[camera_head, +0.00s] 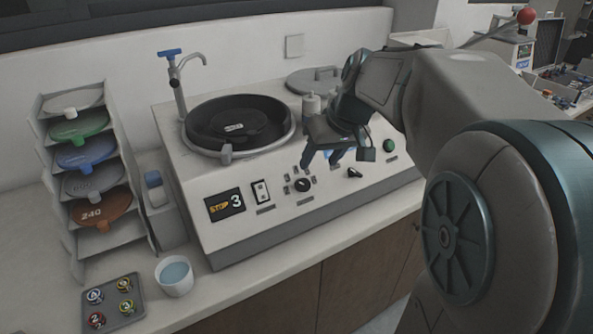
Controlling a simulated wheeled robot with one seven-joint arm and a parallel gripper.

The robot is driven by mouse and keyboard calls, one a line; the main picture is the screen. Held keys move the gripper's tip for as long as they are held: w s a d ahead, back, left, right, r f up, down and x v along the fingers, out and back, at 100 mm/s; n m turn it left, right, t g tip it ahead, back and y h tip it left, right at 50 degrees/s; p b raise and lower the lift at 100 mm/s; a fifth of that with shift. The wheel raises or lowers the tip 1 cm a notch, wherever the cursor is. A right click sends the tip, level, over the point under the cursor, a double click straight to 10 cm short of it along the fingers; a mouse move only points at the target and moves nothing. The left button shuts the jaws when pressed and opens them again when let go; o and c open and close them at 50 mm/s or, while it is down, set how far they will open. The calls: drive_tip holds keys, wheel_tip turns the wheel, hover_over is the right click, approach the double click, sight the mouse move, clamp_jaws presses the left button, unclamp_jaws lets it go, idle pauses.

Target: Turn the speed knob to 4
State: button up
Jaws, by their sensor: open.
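The machine (222,251) has a round black knob (302,185) on its sloped front panel, with small labels around it. It looks like the speed knob, but its labels are too small to read. The display (225,205) left of it reads "STOP 3". A second black knob (354,173) sits to the right. My gripper and wrist hide part of the panel.
A rocker switch (261,192) lies between display and knob, and a green button (389,146) is at the panel's right. The black platen (236,120) and tap (180,86) are behind. A disc rack (70,245), white cup (174,276) and sample tray (114,304) stand left.

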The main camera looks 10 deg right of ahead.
sight(305, 185)
drive_tip(key=x, duration=1)
drive_tip(key=shift+c, duration=0.3)
drive_tip(key=c, duration=0.9)
